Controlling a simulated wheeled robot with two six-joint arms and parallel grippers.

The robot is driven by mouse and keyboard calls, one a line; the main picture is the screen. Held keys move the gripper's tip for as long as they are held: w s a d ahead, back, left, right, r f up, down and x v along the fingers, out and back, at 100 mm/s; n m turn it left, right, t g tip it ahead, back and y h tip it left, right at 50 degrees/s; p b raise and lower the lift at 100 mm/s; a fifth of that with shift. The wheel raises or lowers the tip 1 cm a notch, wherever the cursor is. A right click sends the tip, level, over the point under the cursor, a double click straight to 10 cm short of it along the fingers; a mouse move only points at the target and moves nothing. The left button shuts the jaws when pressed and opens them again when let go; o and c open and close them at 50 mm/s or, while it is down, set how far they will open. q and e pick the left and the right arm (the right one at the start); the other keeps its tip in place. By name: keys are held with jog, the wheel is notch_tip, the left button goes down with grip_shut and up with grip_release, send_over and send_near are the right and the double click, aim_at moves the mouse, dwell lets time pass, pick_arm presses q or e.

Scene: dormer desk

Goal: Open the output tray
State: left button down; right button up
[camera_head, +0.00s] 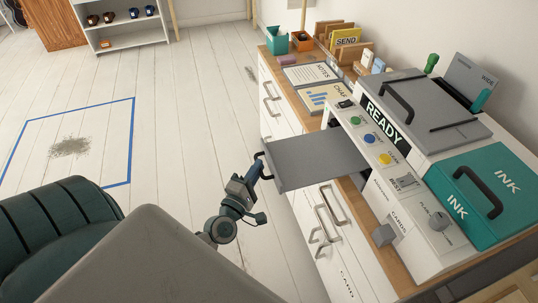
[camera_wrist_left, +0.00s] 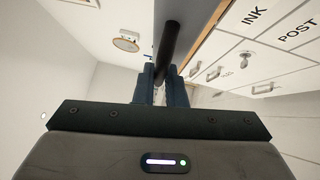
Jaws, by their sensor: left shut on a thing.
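The output tray (camera_head: 318,160) is a flat grey panel that sticks out to the left from the front of the printer (camera_head: 408,195) in the head view. A dark bar handle (camera_head: 262,160) is at its outer end. My left gripper (camera_head: 257,170) is at this handle. In the left wrist view its two blue fingers (camera_wrist_left: 161,82) are closed around the dark handle bar (camera_wrist_left: 168,45), and the grey tray underside (camera_wrist_left: 190,28) is beside it. My right gripper is not in view.
Below the tray are white drawers with bar handles (camera_head: 325,215). A teal INK box (camera_head: 475,200) is on the printer's right. Clipboards (camera_head: 312,74) and a SEND holder (camera_head: 347,38) are on the desk behind. Open floor (camera_head: 190,110) lies to the left.

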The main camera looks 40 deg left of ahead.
pick_arm(q)
jog(key=shift+s+a, duration=0.1)
jog(key=shift+s, duration=0.05)
jog(key=c, duration=1.5)
grip_release()
jog(key=shift+s, duration=0.1)
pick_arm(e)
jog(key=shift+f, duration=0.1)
